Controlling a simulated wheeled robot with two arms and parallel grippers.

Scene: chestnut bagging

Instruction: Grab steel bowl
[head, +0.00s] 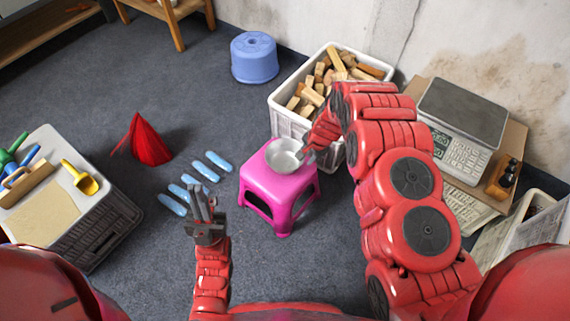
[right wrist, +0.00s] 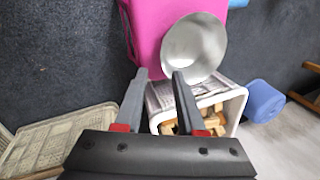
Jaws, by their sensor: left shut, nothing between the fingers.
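The steel bowl (head: 283,156) sits on top of the pink stool (head: 277,188) in the head view. It also shows in the right wrist view (right wrist: 197,45), on the pink seat. My right gripper (head: 303,154) is at the bowl's right rim. In the right wrist view its two fingers (right wrist: 160,76) are apart; one fingertip overlaps the bowl's near rim. I cannot tell whether it touches. My left gripper (head: 203,192) is shut and empty, above the floor to the left of the stool, over some light blue bags (head: 212,166).
A white crate of wood blocks (head: 282,118) stands behind the stool. A scale (head: 460,115) is at the right, partly behind my right arm.

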